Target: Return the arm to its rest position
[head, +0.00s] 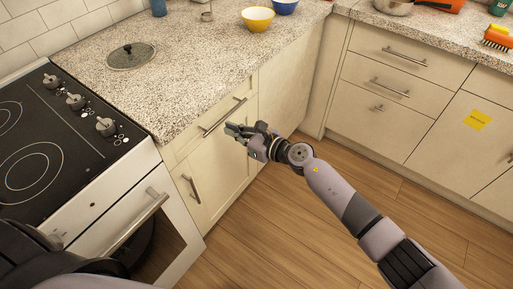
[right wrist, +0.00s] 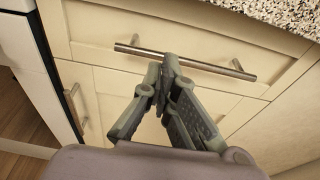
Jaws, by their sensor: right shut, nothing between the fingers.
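My right gripper (head: 236,130) is shut and empty, in front of the cream cabinet between the stove and the corner. In the right wrist view its fingertips (right wrist: 168,68) meet just below a metal drawer handle (right wrist: 185,58); I cannot tell whether they touch it. The same drawer handle (head: 223,116) shows in the head view, on a drawer that looks closed. My right arm (head: 335,190) reaches in from the lower right. A part of my body fills the lower left of the head view; my left gripper is not seen.
The black stove (head: 50,145) with its oven handle (head: 135,225) stands at left. The speckled counter (head: 190,60) holds a lid (head: 131,55), a yellow bowl (head: 257,19) and a blue bowl (head: 285,6). More drawers (head: 385,72) stand at right. The wood floor (head: 290,240) is clear.

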